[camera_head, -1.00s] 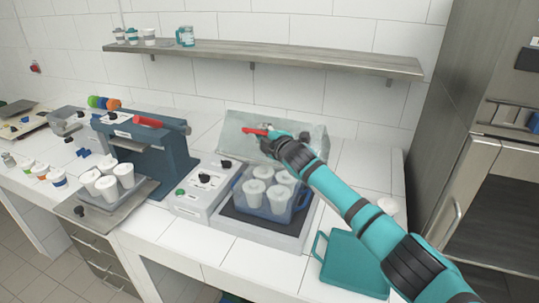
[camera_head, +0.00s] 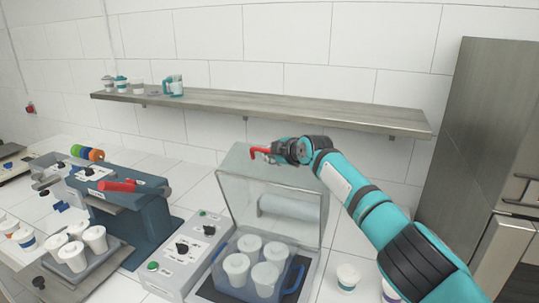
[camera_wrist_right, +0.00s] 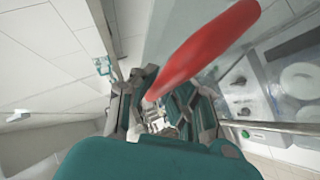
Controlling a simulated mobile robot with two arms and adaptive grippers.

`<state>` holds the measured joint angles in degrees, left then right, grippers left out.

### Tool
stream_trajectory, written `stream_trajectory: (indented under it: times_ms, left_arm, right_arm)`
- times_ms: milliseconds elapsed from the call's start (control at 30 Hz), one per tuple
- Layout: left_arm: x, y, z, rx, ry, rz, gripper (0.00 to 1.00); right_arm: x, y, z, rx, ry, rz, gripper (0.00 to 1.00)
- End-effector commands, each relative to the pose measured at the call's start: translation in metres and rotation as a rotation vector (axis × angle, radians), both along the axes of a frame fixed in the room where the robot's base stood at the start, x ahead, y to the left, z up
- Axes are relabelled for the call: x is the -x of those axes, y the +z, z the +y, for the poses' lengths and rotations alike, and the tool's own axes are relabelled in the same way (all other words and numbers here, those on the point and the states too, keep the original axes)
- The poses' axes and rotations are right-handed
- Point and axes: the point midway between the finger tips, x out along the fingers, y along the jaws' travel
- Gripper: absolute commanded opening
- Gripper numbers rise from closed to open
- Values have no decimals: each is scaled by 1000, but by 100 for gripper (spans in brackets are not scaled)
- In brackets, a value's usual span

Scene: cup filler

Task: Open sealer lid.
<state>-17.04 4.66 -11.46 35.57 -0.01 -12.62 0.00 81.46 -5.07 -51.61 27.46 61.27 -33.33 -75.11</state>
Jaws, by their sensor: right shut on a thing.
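The sealer's clear lid (camera_head: 275,205) stands raised above its base at the centre of the head view. Its red handle (camera_head: 259,152) is at the lid's top edge. My right gripper (camera_head: 279,151) is at this handle and shut on it; the fingertips are hard to make out. In the right wrist view the red handle (camera_wrist_right: 208,50) crosses in front of the gripper fingers (camera_wrist_right: 165,105). Under the lid, a blue clear tray (camera_head: 298,279) holds several white cups (camera_head: 265,276). My left gripper is not in view.
The sealer's control box (camera_head: 178,258) stands left of the tray. Further left is a blue machine (camera_head: 148,225) with a red handle, and cups in front of it. A shelf (camera_head: 260,108) runs along the wall behind.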

Motion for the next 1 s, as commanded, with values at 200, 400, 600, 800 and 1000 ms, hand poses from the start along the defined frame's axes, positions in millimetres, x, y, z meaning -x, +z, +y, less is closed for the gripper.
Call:
stream_trajectory:
  times_ms: [200, 400, 600, 800, 1000]
  left_arm:
    - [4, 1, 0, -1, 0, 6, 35]
    - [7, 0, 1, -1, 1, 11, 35]
    - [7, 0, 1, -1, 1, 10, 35]
    - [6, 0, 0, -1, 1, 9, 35]
    - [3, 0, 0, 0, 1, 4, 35]
  right_arm:
    - [0, 6, 1, -12, 2, 3, 0]
    - [0, 7, 2, -12, 3, 1, 0]
    - [0, 6, 2, -12, 2, 2, 28]
    - [0, 3, 0, -7, 1, 6, 36]
    - [0, 1, 0, -5, 1, 9, 36]
